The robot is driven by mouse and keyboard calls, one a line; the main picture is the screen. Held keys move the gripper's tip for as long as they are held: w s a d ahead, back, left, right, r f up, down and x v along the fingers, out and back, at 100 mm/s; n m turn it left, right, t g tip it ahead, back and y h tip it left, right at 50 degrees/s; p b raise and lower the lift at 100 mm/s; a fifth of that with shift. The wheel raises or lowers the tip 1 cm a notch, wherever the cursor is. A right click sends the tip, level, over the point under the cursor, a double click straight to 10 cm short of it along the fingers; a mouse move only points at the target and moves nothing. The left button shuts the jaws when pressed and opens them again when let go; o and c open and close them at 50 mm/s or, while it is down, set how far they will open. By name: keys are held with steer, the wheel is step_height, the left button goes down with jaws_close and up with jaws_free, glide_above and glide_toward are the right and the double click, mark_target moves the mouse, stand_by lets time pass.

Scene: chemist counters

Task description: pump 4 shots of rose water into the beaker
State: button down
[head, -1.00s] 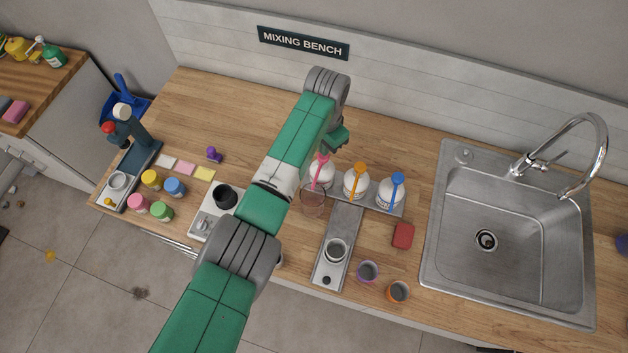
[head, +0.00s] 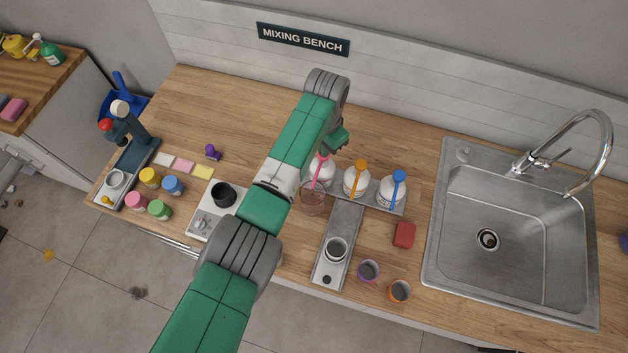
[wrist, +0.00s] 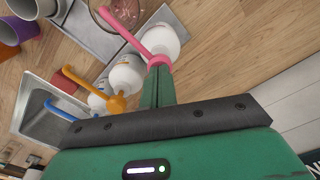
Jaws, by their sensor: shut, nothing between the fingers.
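Three white bottles with coloured pump heads stand in a row: pink (head: 321,172), orange (head: 356,182) and blue (head: 391,191). Their labels are too small to read. A clear glass beaker (head: 312,200) stands in front of the pink-pump bottle; the wrist view shows the pink spout (wrist: 120,29) reaching out over the beaker (wrist: 128,8). My gripper (wrist: 160,66) is shut and empty, its fingertips at the top of the pink pump head, seemingly touching it. In the head view my arm partly hides the gripper and this bottle.
A grey stand (head: 345,221) with a metal cup (head: 335,249), a red block (head: 403,234) and purple (head: 368,271) and orange (head: 399,291) cups lie in front of the bottles. A sink (head: 480,250) is to the right. Small coloured jars (head: 160,209) stand left. The bench behind the bottles is clear.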

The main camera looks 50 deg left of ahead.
steer(key=shift+f+b, duration=0.35)
steer(key=shift+f, duration=0.25)
steer(key=shift+r, duration=0.1)
steer(key=shift+r+p, duration=1.5)
steer(key=shift+f, duration=0.15)
steer(key=shift+f+b, duration=1.1)
steer(key=shift+f, duration=0.25)
steer(key=shift+r, duration=0.1)
steer(key=shift+r+p, duration=1.35)
